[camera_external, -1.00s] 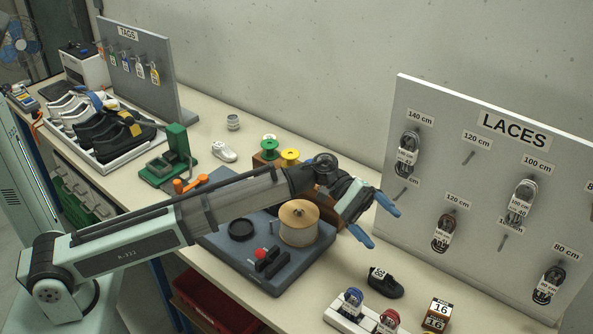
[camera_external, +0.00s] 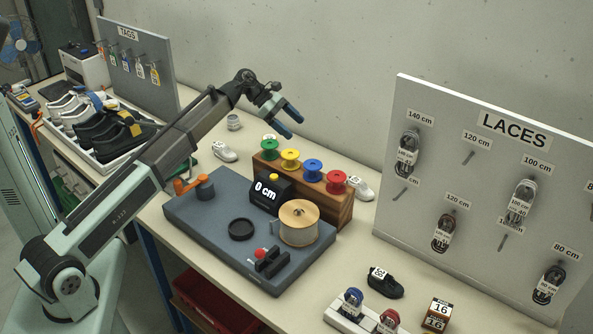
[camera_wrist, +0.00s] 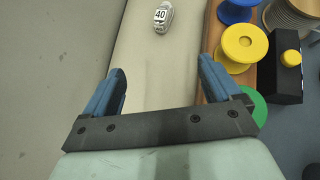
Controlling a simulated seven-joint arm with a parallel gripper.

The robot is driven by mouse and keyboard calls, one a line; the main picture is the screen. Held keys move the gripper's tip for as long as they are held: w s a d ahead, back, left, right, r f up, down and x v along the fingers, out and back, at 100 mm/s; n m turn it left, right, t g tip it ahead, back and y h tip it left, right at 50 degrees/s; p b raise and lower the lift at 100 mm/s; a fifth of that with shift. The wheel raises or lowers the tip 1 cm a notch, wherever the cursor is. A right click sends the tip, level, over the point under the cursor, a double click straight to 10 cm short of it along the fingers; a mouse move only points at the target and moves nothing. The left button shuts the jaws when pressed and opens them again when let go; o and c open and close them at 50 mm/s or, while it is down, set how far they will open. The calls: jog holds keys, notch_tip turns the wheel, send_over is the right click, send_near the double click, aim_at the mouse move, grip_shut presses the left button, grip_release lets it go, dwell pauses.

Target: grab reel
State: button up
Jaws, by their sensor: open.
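Small reels stand in a row on a wooden block: green (camera_external: 269,147), yellow (camera_external: 290,158), blue (camera_external: 313,170) and red (camera_external: 336,182). A larger tan reel (camera_external: 299,222) sits on the grey machine base. My gripper (camera_external: 291,128) is open and empty, raised above and behind the green and yellow reels. In the wrist view, my gripper's (camera_wrist: 161,75) spread fingers are over bare bench. There the yellow reel (camera_wrist: 240,44) and blue reel (camera_wrist: 237,12) lie right of the fingers, and the green reel (camera_wrist: 258,108) is partly hidden by the right finger.
A black display (camera_external: 266,192) reads 0 cm beside the reel block. White shoes stand at the block's two ends; one (camera_wrist: 163,16) marked 40 shows in the wrist view. The LACES board (camera_external: 480,200) stands to the right, the wall behind.

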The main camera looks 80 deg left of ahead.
jog(key=s+a+f+n+g+y, duration=0.25)
jog(key=s+a, duration=0.35)
jog(key=a, duration=0.3)
jog(key=s+a+f+n+g+y, duration=0.25)
jog(key=s+a, duration=0.35)
jog(key=a, duration=0.3)
jog(key=shift+n+t, duration=0.3)
jog(key=shift+n, duration=0.1)
jog(key=x, duration=1.3)
jog(key=shift+w+f, duration=0.2)
jog(key=shift+f, duration=0.05)
jog(key=c, duration=1.1)
jog(key=shift+r, duration=0.15)
jog(key=shift+c, duration=0.2)
